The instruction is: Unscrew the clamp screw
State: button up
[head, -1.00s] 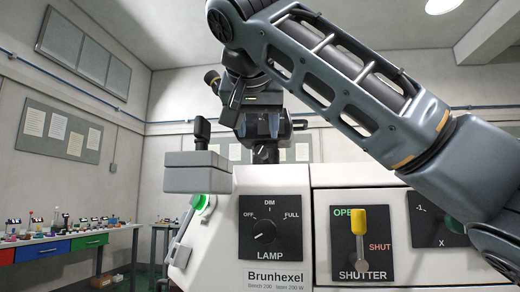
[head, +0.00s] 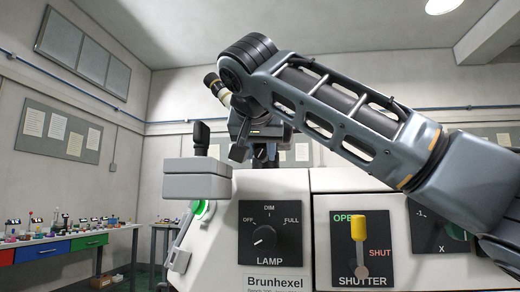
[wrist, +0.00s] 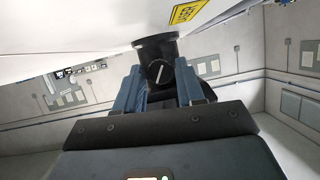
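The clamp screw (wrist: 158,72) shows in the wrist view as a round black knob with a white line across its face, on a black cylindrical mount (wrist: 156,45) under a white housing. My gripper (wrist: 159,80) is open, with one blue finger to the left of the knob and one to the right. Gaps show between the fingers and the knob; I cannot tell how deep the knob sits between them. In the head view my arm hides most of the gripper, and I cannot make out the screw there.
The white Brunhexel machine front (head: 290,180) stands close ahead, with a lamp dial (head: 265,236) and a yellow-handled shutter lever (head: 358,228). A grey box (head: 197,180) sits at its left. A yellow laser label (wrist: 187,12) is on the housing. A bench (head: 62,244) stands at far left.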

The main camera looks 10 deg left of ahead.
grip_shut()
jog(key=p, duration=0.1)
jog(key=n+h+p, duration=0.1)
jog(key=shift+a+r+n+h+p, duration=0.1)
jog(key=shift+a+n+h+p, duration=0.05)
jog(key=shift+n+h+p, duration=0.15)
jog(key=shift+a+n+h+p, duration=0.1)
jog(key=shift+n+h+p, duration=0.7)
jog(key=shift+n+p, duration=0.3)
jog(key=shift+o, duration=1.6)
grip_release()
